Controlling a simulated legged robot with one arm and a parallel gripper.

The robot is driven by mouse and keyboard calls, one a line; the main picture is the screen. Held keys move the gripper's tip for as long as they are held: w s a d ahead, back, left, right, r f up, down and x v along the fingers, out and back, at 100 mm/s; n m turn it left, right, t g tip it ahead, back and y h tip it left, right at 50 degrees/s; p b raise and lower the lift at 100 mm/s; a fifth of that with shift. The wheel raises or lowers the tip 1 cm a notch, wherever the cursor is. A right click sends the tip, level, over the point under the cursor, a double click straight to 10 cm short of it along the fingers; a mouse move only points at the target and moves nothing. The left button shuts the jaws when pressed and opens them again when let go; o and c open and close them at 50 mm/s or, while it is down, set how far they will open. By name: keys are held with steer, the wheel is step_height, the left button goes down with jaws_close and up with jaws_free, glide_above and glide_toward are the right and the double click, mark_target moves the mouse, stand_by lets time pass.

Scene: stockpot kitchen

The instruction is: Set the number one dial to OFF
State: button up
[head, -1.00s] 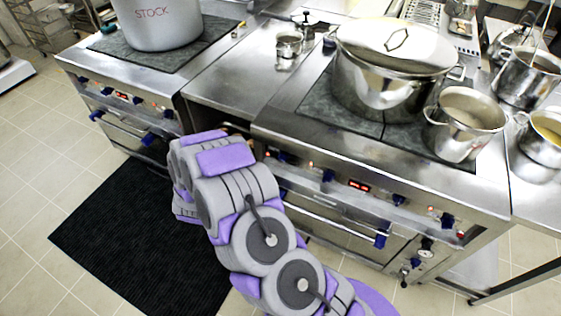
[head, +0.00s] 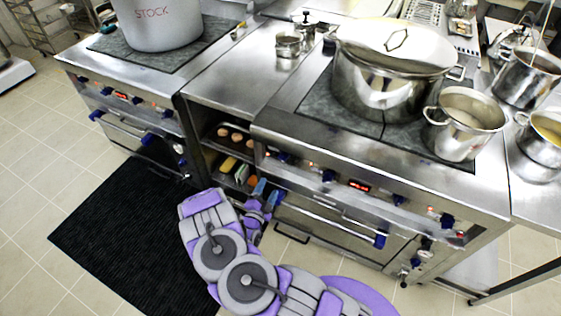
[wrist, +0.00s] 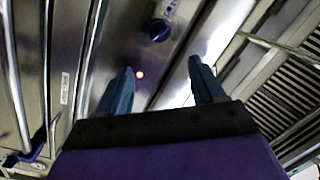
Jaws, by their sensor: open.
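My gripper (head: 266,192) is open and empty, with its blue fingertips in front of the right stove, low near the left end of its front panel. In the wrist view, my gripper (wrist: 162,75) has its fingers spread apart. A dark blue dial (wrist: 160,30) sits on the metal panel beyond the fingertips, not between them, with a lit red lamp (wrist: 140,74) nearby. In the head view, the right stove's panel carries several blue dials, including a left one (head: 283,157) and a middle one (head: 328,175). I cannot read which is number one, nor their settings.
Below the right panel is an oven door with a long handle (head: 325,218). An open shelf (head: 232,160) with food stands left of it. A large lidded pot (head: 385,85) and a smaller pot (head: 465,120) stand on top. A black mat (head: 125,240) covers the floor at left.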

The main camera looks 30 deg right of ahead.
mark_target(282, 160)
steer(key=b+x, duration=0.1)
steer(key=x, duration=1.4)
steer(key=shift+w+d+f, duration=0.1)
steer(key=shift+w+d, duration=0.05)
steer(key=shift+d, duration=0.2)
steer(key=c, duration=1)
